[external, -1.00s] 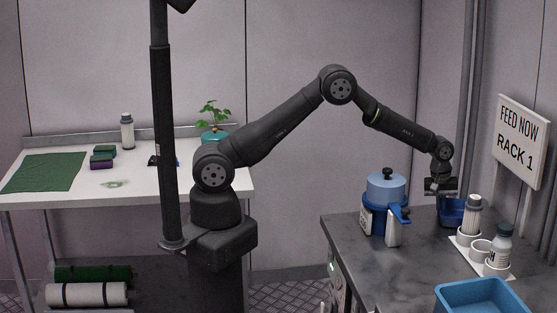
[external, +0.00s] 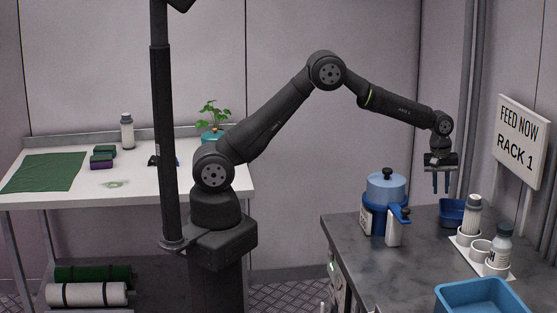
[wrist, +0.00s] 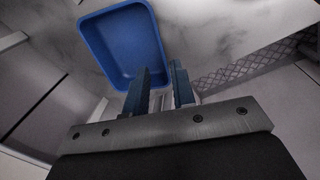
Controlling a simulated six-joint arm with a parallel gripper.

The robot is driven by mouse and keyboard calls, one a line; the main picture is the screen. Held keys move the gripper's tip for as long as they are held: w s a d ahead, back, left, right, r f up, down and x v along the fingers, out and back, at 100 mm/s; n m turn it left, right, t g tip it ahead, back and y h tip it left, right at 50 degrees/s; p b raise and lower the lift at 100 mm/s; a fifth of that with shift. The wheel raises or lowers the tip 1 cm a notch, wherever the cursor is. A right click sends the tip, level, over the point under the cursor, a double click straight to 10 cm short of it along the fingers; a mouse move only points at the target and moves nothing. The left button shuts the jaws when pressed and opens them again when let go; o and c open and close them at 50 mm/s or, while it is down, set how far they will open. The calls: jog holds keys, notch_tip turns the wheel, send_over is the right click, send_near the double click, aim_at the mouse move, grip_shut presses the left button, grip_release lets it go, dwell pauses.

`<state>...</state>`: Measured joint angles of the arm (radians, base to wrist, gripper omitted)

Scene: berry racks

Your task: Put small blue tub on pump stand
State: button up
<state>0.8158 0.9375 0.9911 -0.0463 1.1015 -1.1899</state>
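The small blue tub (external: 452,213) sits on the dark worktop, just right of the blue pump-like unit. This unit (external: 387,190) has a light-blue top, a black knob and white parts at its base. I cannot clearly tell which part is the pump stand. My gripper (external: 441,191) hangs above and slightly left of the small tub, fingers down, apart and empty. In the wrist view a blue tub (wrist: 125,45), apparently the small one and empty, lies beyond the fingertips. The open fingers (wrist: 160,75) show a gap with nothing held.
A white holder (external: 463,243) with bottles stands right of the pump unit. A larger blue tub (external: 482,284) is at the front right. A sign reading "FEED NOW RACK 1" (external: 522,135) rises behind. The worktop in front of the pump unit is clear.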

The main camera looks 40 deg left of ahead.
aim_at(437, 201)
jog(key=r, duration=0.3)
jog(key=shift+s+a+r, duration=0.1)
jog(key=shift+a+r, duration=0.1)
jog(key=shift+r, duration=0.2)
jog(key=f, duration=0.4)
jog(key=d+f, duration=0.1)
jog(key=f, duration=0.7)
jog(key=shift+w+d+f, duration=0.15)
jog(key=shift+w, duration=0.1)
notch_tip(437, 201, up, 3)
jog(key=shift+f, duration=0.2)
jog(key=shift+r, duration=0.7)
